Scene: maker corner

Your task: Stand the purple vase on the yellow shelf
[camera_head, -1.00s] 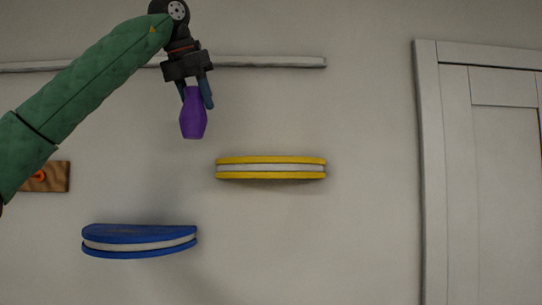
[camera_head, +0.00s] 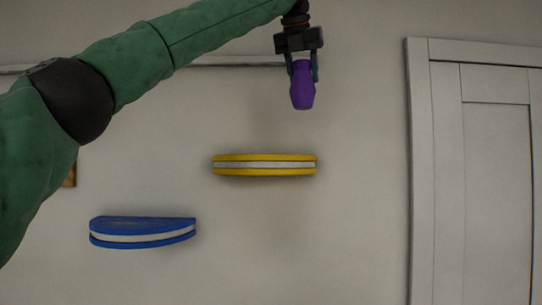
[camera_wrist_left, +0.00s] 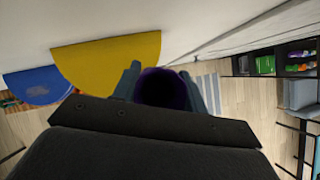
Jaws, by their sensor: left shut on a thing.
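The purple vase (camera_head: 302,88) is held upright, perhaps slightly tilted, in my left gripper (camera_head: 302,68), which is shut on its upper part. It hangs in the air above the right end of the yellow shelf (camera_head: 264,171) in the head view, with a clear gap between them. In the left wrist view the dark mouth of the vase (camera_wrist_left: 162,90) shows between the fingers (camera_wrist_left: 165,85). The yellow shelf (camera_wrist_left: 105,60) lies to its left there, and its visible top is bare. My right gripper is not in view.
A blue shelf (camera_head: 143,238) sits lower left on the wall; it also shows in the left wrist view (camera_wrist_left: 38,86). A white door frame (camera_head: 424,170) stands at the right. A dark shelf unit with coloured things (camera_wrist_left: 265,64) is farther off. The wall between yellow shelf and door is clear.

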